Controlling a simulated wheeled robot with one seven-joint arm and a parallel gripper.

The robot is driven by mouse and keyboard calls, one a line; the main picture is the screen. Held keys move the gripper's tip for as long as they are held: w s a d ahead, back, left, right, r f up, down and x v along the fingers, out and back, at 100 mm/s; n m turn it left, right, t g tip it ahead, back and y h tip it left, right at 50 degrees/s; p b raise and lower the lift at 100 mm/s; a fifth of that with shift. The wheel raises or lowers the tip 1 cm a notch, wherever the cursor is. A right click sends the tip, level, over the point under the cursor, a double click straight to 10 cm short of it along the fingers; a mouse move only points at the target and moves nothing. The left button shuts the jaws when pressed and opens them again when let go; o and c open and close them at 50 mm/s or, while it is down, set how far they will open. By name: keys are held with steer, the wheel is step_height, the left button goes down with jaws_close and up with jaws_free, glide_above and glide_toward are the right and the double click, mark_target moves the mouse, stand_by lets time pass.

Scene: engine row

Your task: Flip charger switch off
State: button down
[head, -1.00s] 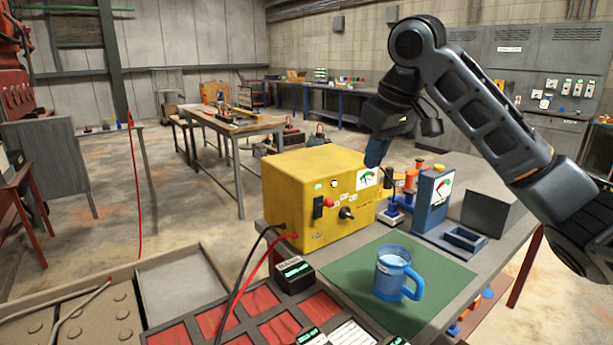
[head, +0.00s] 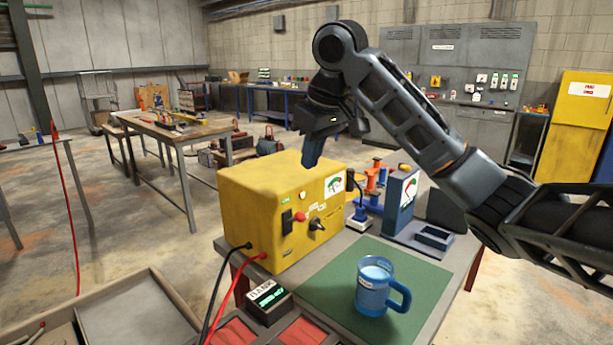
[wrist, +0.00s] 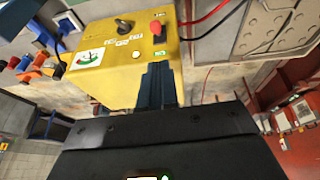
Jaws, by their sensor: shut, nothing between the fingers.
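The yellow charger box (head: 265,195) stands on the bench. I cannot read the switch's position. My gripper (head: 312,155) is shut and empty, pointing down near the top front edge of the box, up and right of the switch.
A blue mug (head: 373,288) stands on a green mat (head: 425,270) in front of the charger. A blue meter stand (head: 401,200) stands to the right. Black and red cables (head: 225,280) run from the box's lower left. A small battery display (head: 268,300) sits in front.

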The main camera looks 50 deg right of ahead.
steer(key=b, duration=0.2)
glide_above(300, 213)
steer(key=s, duration=0.2)
steer(key=f, duration=1)
steer(key=shift+w+a+f, duration=0.1)
steer(key=shift+w+a, duration=0.15)
steer(key=shift+p+x, duration=0.3)
steer(key=shift+x, duration=0.8)
